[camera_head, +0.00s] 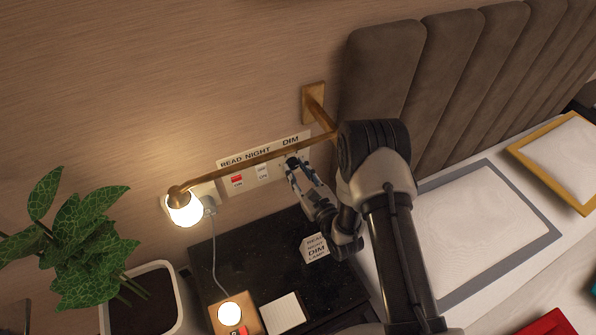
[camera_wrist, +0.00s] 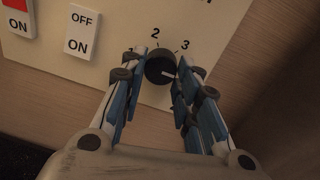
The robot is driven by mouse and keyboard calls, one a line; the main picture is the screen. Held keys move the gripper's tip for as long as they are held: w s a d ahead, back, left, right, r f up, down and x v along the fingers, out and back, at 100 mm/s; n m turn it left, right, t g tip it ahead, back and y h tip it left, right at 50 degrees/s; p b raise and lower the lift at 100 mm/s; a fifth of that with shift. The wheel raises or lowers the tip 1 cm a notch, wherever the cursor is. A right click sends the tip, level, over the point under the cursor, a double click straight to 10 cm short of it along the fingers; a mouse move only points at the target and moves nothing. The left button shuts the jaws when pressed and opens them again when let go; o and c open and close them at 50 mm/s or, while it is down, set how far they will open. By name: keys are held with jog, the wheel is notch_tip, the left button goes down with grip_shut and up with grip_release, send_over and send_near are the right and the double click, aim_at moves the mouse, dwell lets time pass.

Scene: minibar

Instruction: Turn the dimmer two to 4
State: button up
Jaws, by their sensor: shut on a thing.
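The dimmer knob (camera_wrist: 160,68) is a round black dial on the cream wall panel (camera_wrist: 112,50). The numbers 2 and 3 show above it, and a white mark on its face points to the right, toward the right finger. Any number behind that finger is hidden. My gripper (camera_wrist: 161,74) has its blue-padded fingers on either side of the knob and is shut on it. In the head view my gripper (camera_head: 293,167) is at the panel under the DIM label (camera_head: 291,141), and its fingers largely hide the knob.
READ and NIGHT switches (camera_head: 237,181) sit left of the dimmer. A brass lamp arm (camera_head: 250,160) with a lit bulb (camera_head: 184,208) crosses before the panel. A dark nightstand (camera_head: 255,250) with a label card (camera_head: 314,247) stands below. A padded headboard (camera_head: 440,80) is at right.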

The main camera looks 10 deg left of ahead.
jog(key=shift+r, duration=0.1)
jog(key=o, duration=1)
jog(key=shift+o, duration=0.2)
jog(key=v, duration=1.2)
